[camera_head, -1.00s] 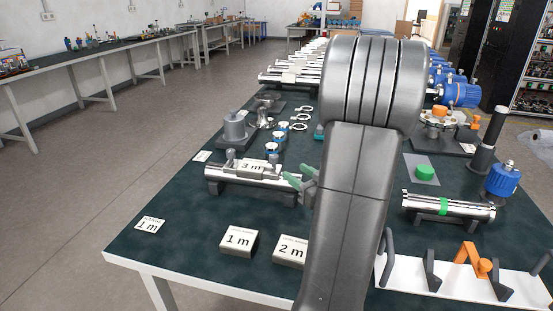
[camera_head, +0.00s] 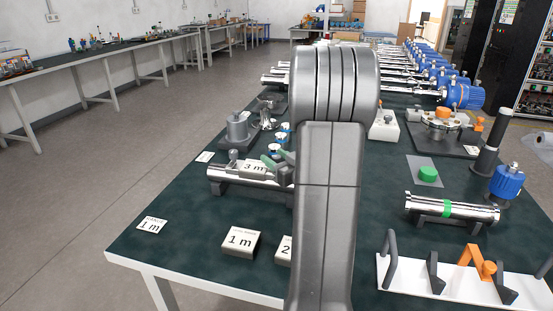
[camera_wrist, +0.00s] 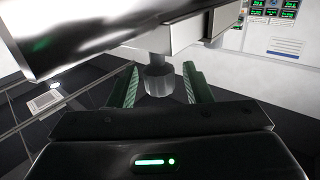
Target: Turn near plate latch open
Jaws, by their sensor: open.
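A shiny metal cylinder (camera_head: 222,174) lies on a dark stand, with a plate marked "3 m" (camera_head: 254,167) and a grey upright knob (camera_head: 233,156) on it. The cylinder shows large at the top left of the wrist view (camera_wrist: 95,32). A short grey round knob (camera_wrist: 158,80) hangs below a pale block there, between my fingers. I cannot tell whether it is the near plate latch. My gripper (camera_wrist: 161,82) is open, its green fingers on either side of this knob with gaps visible. In the head view its green fingers (camera_head: 273,159) are beside the plate; my arm hides the cylinder's right end.
A white rack with hooks (camera_head: 450,283) and a green-banded cylinder (camera_head: 452,208) are at right. A grey motor-like part (camera_head: 238,129) stands behind the plate.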

